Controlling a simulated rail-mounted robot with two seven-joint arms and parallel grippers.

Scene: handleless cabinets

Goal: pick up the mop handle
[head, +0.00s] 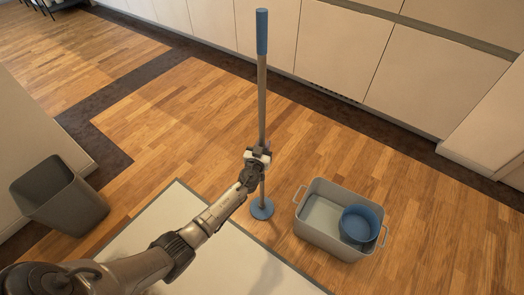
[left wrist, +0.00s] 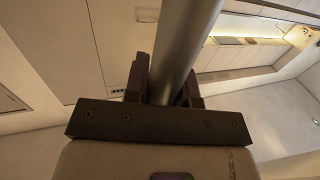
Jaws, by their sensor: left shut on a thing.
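The mop handle (head: 262,100) is a grey pole with a blue grip (head: 262,32) at its top and a round blue base (head: 262,209) at the floor. It stands upright in the head view. My left gripper (head: 257,158) is shut around the lower part of the pole. In the left wrist view the grey pole (left wrist: 182,50) runs between the two dark fingers (left wrist: 168,88). I cannot tell whether the base touches the floor. My right gripper does not show.
A grey tub (head: 318,238) with wire handles stands right of the pole, with a blue bucket (head: 359,223) in it. A grey bin (head: 60,194) is at the left. A pale mat (head: 190,232) lies in front. Cabinets (head: 340,45) line the back; wooden floor between is clear.

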